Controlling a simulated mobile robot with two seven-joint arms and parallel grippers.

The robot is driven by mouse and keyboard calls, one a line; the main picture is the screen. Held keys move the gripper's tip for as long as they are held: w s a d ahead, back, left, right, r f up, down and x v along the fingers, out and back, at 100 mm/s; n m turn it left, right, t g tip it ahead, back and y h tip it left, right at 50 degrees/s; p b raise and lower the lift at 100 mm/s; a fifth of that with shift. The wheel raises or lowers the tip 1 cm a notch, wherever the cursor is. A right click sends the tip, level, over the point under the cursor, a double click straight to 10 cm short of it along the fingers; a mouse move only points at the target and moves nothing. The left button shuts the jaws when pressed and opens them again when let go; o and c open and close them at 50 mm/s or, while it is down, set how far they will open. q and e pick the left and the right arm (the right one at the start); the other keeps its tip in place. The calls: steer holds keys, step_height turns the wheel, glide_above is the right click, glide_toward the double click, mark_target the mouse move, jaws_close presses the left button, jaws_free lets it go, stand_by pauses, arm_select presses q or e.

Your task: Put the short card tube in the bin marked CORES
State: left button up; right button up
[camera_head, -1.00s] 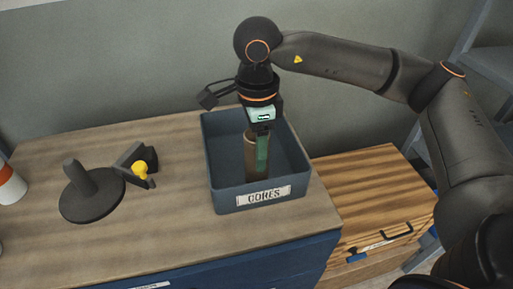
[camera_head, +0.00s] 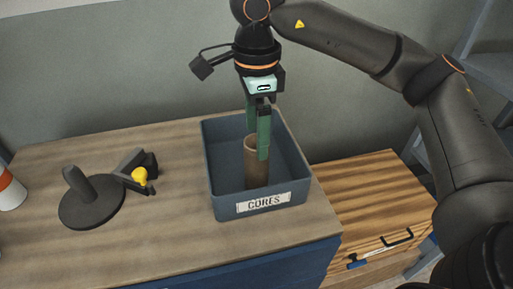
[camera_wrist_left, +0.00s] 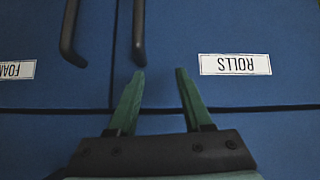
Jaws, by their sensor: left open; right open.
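The brown card tube (camera_head: 255,170) stands upright inside the grey-blue bin (camera_head: 225,193), whose front label reads CORES. My right gripper (camera_head: 257,147) is above the bin with its green fingers pointing down. It is open, with the fingertips around the tube's upper end; I cannot tell whether a finger still touches it. The tube's foot is hidden by the bin's front wall. My left gripper (camera_wrist_left: 160,74) is open and empty in the left wrist view, in front of blue cabinet fronts.
A dark round base with a post (camera_head: 90,200) and a black tool with a yellow knob (camera_head: 139,174) lie left of the bin. A lower wooden cabinet (camera_head: 370,195) is at right. Blue fronts with a ROLLS label (camera_wrist_left: 235,64) and dark handles (camera_wrist_left: 138,35) show in the left wrist view.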

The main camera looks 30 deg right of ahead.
step_height(320, 180, up, 6)
steer(key=shift+f, duration=0.1)
